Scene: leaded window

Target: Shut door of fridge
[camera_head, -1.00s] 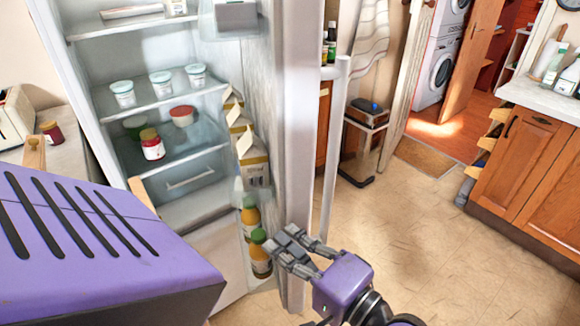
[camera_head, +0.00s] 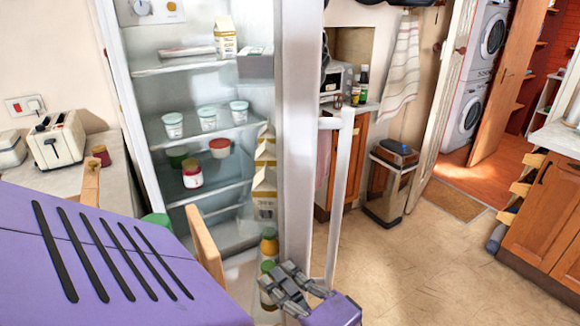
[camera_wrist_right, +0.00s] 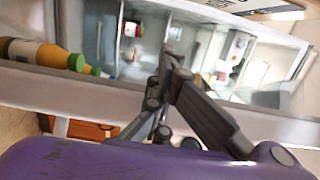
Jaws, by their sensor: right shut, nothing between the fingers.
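The fridge (camera_head: 137,110) stands open at the left of the head view, its lit shelves showing. Its door (camera_head: 297,140) stands open and is seen nearly edge-on, with the long pale handle (camera_head: 341,190) on its right side. Cartons (camera_head: 265,165) and bottles sit in the door's inner racks. My right gripper (camera_head: 285,285) is shut and empty, low by the door's inner side and the bottles. In the right wrist view its fingers (camera_wrist_right: 172,65) are together in front of the door edge (camera_wrist_right: 100,98); I cannot tell whether they touch it. My left gripper is out of view.
A toaster (camera_head: 58,138) and a red jar stand on the counter at left. Wooden uprights (camera_head: 205,248) stand before the fridge. A bin (camera_head: 390,180) stands beyond the door. A wooden cabinet (camera_head: 545,220) is at right. The floor (camera_head: 430,265) between is clear.

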